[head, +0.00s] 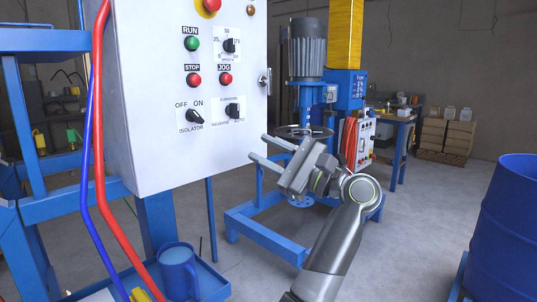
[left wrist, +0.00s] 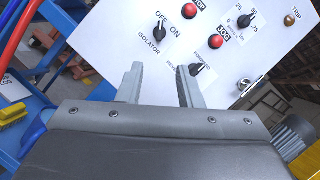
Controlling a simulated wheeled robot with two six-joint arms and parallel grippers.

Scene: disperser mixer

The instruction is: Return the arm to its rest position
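My left gripper (head: 257,146) is in front of the lower right part of the white control panel (head: 150,95). Its two fingers are apart, with nothing between them. I see no clear contact with either knob; the exact distance to the panel cannot be told. My left forearm comes up from the bottom of the head view. My right gripper is not in view.
Red (head: 99,150) and blue hoses hang at the panel's left. A blue mug (head: 178,272) stands on a blue tray below. The mixer with its grey motor (head: 307,48) stands behind my gripper. A blue drum (head: 505,235) is at right. The floor between is clear.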

